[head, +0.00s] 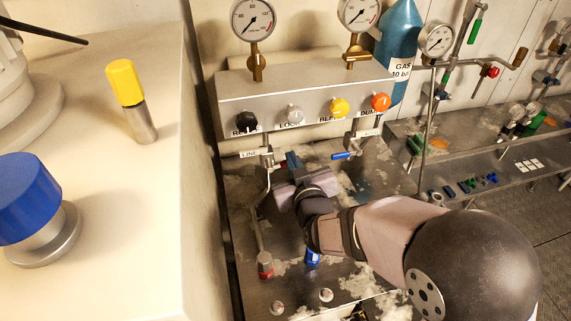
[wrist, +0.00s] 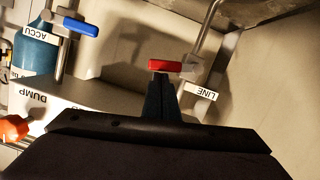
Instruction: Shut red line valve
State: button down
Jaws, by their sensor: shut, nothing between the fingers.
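The red line valve's handle (wrist: 165,66) shows in the wrist view as a short red lever beside the upside-down LINE label (wrist: 201,91). Its grey body (wrist: 191,70) sits on a metal pipe. In the head view the LINE label (head: 250,154) hangs under the left end of the manifold, and the handle is mostly hidden by my fingers.
A blue-handled valve (wrist: 76,25) labelled ACCU stands to one side; its lever (head: 345,155) is right of my gripper. The manifold (head: 300,90) carries black, grey, yellow and orange knobs below gauges. A red-based fitting (head: 265,265) and a blue one (head: 313,257) stand nearer on the bench.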

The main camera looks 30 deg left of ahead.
jog(key=shift+w+d+f+b, duration=0.2)
jog(key=shift+f+b, duration=0.3)
jog(key=shift+b, duration=0.15)
jog(key=shift+r, duration=0.1)
jog(key=s+d+r, duration=0.6)
jog(key=s, duration=0.1)
jog(key=shift+d+p, duration=0.35)
jog(key=shift+d, duration=0.05)
dwell(0.6)
jog(key=shift+r+m, duration=0.1)
jog(key=shift+m, duration=0.2)
